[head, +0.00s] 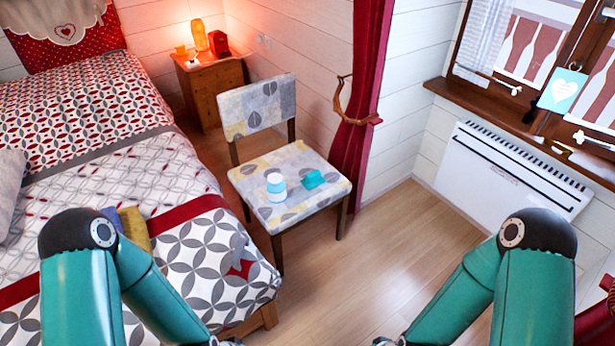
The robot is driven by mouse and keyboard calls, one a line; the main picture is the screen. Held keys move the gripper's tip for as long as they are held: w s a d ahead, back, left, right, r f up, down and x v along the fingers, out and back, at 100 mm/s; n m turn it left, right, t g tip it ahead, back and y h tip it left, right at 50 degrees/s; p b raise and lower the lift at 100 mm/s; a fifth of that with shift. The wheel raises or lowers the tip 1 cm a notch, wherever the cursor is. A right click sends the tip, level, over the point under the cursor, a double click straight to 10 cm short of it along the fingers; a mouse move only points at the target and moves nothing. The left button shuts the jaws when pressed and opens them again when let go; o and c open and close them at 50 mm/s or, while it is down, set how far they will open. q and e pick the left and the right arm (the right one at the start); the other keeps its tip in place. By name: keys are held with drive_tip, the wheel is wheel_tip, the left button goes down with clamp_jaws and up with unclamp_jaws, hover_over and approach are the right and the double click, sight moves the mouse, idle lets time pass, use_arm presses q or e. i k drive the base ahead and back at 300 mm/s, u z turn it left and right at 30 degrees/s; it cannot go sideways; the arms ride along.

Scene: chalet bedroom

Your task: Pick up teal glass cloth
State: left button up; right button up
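A small teal cloth (313,179) lies on the patterned seat of a chair (250,187), right of the seat's middle. A white and light-blue jar (276,187) stands just left of it on the same seat, apart from the cloth. My two teal arms come in from the lower left and lower right. Their far ends run out of the bottom of the head view, so neither gripper's fingers can be seen. Both arms are well short of the chair in the picture.
A bed with a patterned cover (95,135) fills the left, with a yellow cloth (134,228) near its edge. A wooden nightstand (207,85) stands behind the chair. A red curtain (362,110) hangs right of the chair. A white heater (512,172) is at the right. The wooden floor (385,240) between is clear.

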sight(313, 179)
drive_tip(key=z, duration=1.1)
drive_tip(key=i, duration=2.8)
drive_tip(key=u, duration=2.7)
